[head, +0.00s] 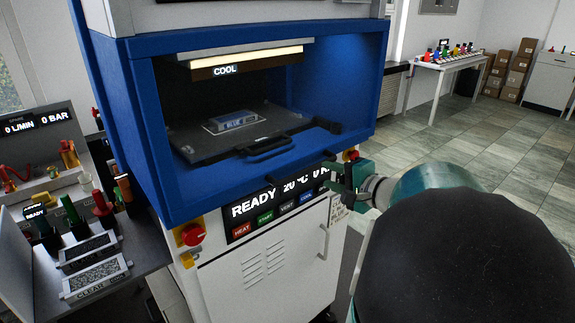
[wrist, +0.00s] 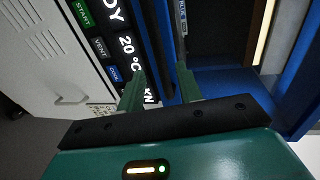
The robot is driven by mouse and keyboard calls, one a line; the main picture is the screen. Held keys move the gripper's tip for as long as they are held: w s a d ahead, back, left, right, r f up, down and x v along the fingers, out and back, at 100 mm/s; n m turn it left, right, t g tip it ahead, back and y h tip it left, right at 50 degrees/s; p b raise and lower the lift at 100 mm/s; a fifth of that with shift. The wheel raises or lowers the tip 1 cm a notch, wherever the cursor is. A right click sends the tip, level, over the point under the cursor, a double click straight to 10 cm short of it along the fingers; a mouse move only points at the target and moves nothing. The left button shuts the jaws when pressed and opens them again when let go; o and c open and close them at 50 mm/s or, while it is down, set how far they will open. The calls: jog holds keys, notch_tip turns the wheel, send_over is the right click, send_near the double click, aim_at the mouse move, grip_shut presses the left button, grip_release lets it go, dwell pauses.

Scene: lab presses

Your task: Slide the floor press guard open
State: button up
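The floor press (head: 135,110) has a blue frame around a dark chamber. No separate guard panel is clear to me; the front looks open or covered by something see-through. A black bar handle (head: 268,151) shows at the chamber's front, and I cannot tell whether it belongs to the guard or the plate behind. My gripper (head: 341,181) is by the lower right front corner, near the display. In the wrist view my gripper (wrist: 160,78) has its two fingers apart, with the blue frame edge (wrist: 152,45) behind the gap. No held object is clear between them.
A dark plate (head: 225,135) with a labelled block (head: 235,120) lies in the chamber. Below are the display (head: 280,205), and a red stop button (head: 191,235). A cluttered bench (head: 130,255) stands left. The tiled floor (head: 455,150) at right is free.

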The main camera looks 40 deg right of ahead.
aim_at(314, 170)
jog(key=x, duration=0.7)
jog(key=shift+w, duration=0.3)
grip_shut()
